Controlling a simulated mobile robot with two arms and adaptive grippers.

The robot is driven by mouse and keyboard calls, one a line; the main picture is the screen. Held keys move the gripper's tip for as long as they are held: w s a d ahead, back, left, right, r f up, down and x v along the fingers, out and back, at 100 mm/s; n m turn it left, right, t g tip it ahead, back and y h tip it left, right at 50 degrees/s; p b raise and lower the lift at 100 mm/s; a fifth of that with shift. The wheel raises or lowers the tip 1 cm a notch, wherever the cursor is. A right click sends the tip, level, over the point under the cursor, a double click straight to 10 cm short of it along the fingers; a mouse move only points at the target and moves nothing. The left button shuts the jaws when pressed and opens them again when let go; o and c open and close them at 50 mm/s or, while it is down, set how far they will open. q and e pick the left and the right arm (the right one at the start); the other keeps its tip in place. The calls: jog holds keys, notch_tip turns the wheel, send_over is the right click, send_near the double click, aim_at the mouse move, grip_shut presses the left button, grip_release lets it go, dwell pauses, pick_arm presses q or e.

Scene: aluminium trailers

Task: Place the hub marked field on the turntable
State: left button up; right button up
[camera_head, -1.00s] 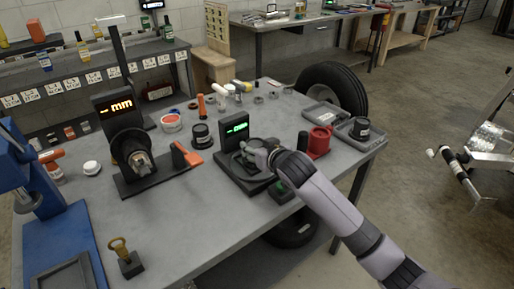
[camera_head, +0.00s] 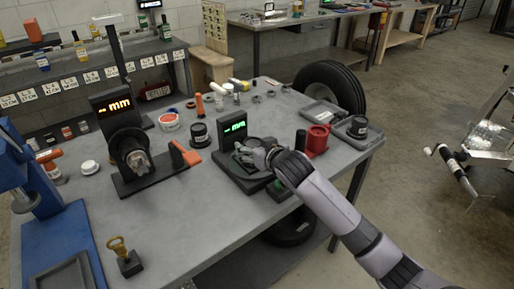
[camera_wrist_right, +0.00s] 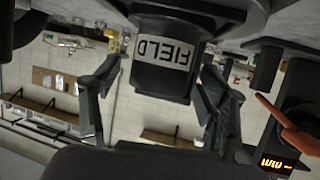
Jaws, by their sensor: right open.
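The hub marked FIELD (camera_wrist_right: 165,65) is a dark cylinder with a white label in the right wrist view, which is upside down. It is between the fingers of my right gripper (camera_wrist_right: 160,60), with gaps beside it. It appears upright above a round grey disc. In the head view, my open right gripper (camera_head: 248,153) is at the turntable (camera_head: 240,177), beside its green-lit display. The gripper hides much of the disc there, so hub contact is hard to judge. My left gripper is not in view.
A fixture with an orange handle (camera_head: 186,154) and an orange "mm" display (camera_head: 117,105) stand left of the turntable. Another dark labelled cylinder (camera_head: 199,133) stands behind. A red holder (camera_head: 318,139) and a tray (camera_head: 352,136) are to the right. The front table surface is mostly clear.

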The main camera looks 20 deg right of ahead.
jog(key=v, duration=1.2)
jog(key=shift+r, duration=0.1)
jog(key=shift+c, duration=0.5)
